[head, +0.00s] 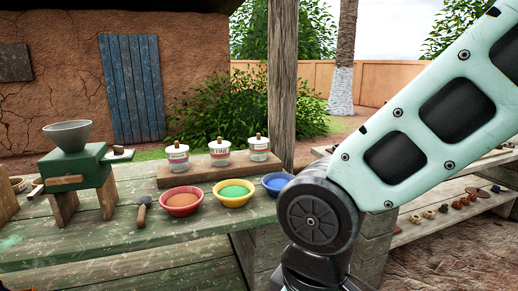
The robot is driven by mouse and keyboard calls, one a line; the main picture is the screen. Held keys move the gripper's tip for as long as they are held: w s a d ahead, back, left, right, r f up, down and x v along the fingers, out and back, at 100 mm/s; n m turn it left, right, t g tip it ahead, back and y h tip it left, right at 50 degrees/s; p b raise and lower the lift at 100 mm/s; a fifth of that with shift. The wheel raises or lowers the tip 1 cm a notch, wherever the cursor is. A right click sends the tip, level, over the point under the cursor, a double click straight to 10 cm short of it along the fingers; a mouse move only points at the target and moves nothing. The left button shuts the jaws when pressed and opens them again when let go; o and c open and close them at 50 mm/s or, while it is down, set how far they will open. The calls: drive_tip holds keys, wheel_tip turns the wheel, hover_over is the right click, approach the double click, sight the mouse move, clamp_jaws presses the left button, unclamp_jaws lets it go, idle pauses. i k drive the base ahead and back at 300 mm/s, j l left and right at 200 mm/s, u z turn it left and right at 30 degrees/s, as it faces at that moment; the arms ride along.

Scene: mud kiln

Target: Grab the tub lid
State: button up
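Three white tubs stand upright in a row on a wooden board at the back of the green bench: a left tub (178,162), a middle tub (220,157) and a right tub (258,153). Each has a pale lid with a brown knob on top: the left lid (177,148), the middle lid (219,144) and the right lid (258,139). All three lids sit on their tubs. The tubs carry red and dark labels, too small to read surely. My arm crosses the right side, to the right of the tubs; my gripper is out of the picture.
Red (181,201), yellow (234,193) and blue (276,184) bowls stand in front of the board (200,172). A trowel (142,211) and green hopper stand (80,165) are left. A wooden post (282,80) rises behind the bench (130,240). Shelves with small pieces are right.

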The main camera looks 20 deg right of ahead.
sight(219, 145)
drive_tip(key=i+l+u, duration=0.4)
drive_tip(key=i+l, duration=0.2)
drive_tip(key=i, duration=0.25)
drive_tip(key=i+l+u, duration=0.35)
drive_tip(key=i+l, duration=0.35)
drive_tip(key=l, duration=0.1)
